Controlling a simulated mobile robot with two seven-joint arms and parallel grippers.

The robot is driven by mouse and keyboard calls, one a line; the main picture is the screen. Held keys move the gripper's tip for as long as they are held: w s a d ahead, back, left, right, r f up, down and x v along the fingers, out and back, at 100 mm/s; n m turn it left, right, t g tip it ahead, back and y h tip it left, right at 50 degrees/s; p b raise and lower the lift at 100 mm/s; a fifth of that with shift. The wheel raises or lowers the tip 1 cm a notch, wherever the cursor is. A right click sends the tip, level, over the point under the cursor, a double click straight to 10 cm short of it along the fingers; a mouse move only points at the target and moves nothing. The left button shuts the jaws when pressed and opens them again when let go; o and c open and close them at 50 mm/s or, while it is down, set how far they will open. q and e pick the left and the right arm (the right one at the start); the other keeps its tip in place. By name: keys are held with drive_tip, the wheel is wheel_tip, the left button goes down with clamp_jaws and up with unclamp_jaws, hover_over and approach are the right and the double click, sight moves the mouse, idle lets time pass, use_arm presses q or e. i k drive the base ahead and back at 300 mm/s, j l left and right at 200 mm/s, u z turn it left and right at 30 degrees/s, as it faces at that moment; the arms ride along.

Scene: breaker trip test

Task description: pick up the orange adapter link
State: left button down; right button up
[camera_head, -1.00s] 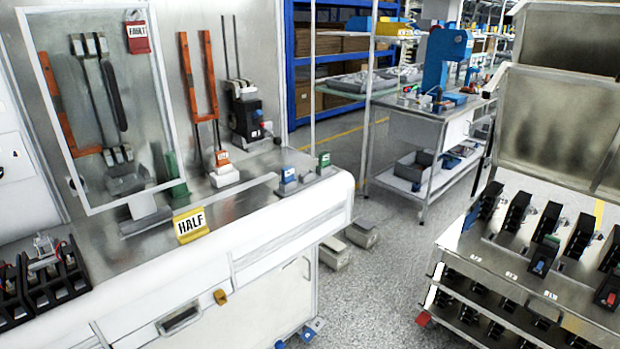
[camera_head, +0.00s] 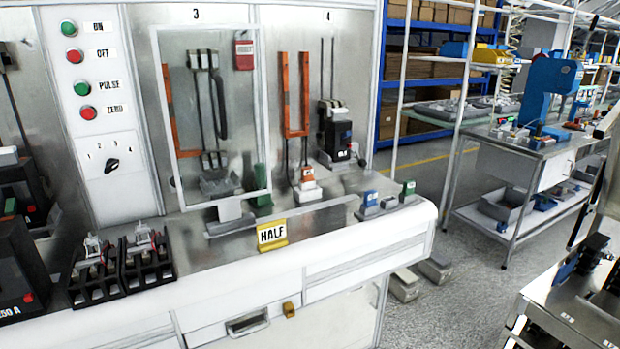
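A small orange-topped block (camera_head: 307,175) with a white label stands on a white base at station 4, on the bench top. It is most likely the orange adapter link. Above it, a larger orange U-shaped piece (camera_head: 304,95) is upright against the metal back panel. Another orange bar (camera_head: 171,110) is partly seen inside the framed clear door at station 3. Neither of my grippers is in view.
A blue block (camera_head: 370,197) and a green block (camera_head: 409,188) stand at the bench's right end. A yellow HALF sign (camera_head: 272,235) is on the front edge. Black breaker units (camera_head: 146,258) sit at left. A grey floor aisle (camera_head: 450,300) lies at right.

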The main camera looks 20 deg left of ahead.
sight(307, 172)
drive_tip(key=i+l+u, duration=0.2)
drive_tip(key=i+l, duration=0.2)
drive_tip(key=l, duration=0.2)
drive_tip(key=i+l+u, duration=0.1)
drive_tip(key=l, duration=0.25)
drive_tip(key=i+l+u, duration=0.15)
drive_tip(key=i+l, duration=0.15)
drive_tip(key=i+l+u, duration=0.1)
drive_tip(key=l, duration=0.3)
